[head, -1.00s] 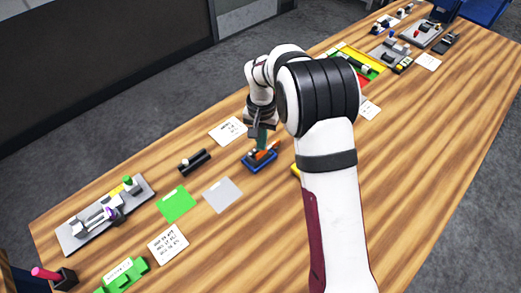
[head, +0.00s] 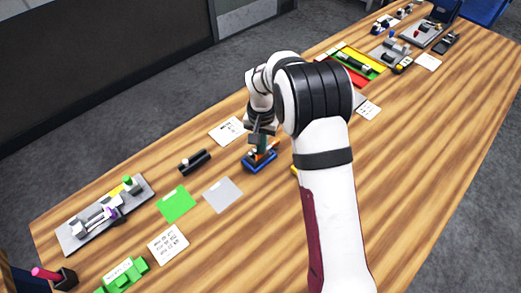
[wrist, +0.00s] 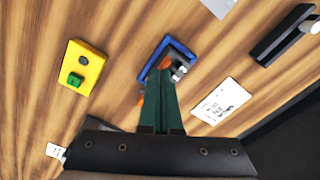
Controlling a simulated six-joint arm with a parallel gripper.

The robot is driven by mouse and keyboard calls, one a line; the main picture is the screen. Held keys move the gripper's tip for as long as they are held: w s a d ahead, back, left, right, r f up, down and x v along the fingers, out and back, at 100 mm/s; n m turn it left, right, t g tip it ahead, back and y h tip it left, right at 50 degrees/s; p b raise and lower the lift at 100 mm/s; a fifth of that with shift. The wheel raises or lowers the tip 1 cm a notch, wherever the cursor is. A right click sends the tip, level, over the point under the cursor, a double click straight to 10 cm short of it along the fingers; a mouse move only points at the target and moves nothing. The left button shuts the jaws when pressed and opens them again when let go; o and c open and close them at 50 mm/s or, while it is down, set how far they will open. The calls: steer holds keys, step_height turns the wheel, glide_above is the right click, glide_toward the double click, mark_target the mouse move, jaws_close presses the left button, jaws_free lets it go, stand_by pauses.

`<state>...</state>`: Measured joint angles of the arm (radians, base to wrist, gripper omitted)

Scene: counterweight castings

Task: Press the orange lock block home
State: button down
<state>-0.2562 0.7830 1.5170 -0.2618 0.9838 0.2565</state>
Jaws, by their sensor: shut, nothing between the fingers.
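The blue fixture (head: 261,163) sits on the table below my gripper; its blue rim also shows in the wrist view (wrist: 178,44). Small grey metal parts (wrist: 180,70) stand beside the fingertips on the fixture.
A yellow block with a green button (wrist: 84,68) lies left of the fixture in the wrist view. A black bar (head: 195,162), a grey card (head: 222,194) and a green card (head: 176,203) lie left of it in the head view. A printed card (wrist: 221,102) is close by.

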steer(key=shift+r, duration=3.55)
steer(key=s+d+r+m, duration=0.1)
steer(key=s+d+r, duration=0.2)
steer(key=s+r, duration=0.3)
steer(key=s+d+r, duration=0.3)
steer(key=s, duration=0.5)
steer(key=s+d+m+y, duration=0.1)
steer(key=s+d, duration=0.1)
steer(key=s, duration=1.5)
steer(key=shift+s+d+f+m+y, duration=0.15)
steer(key=shift+s+f+m+y, duration=0.15)
steer(key=shift+s+y, duration=0.1)
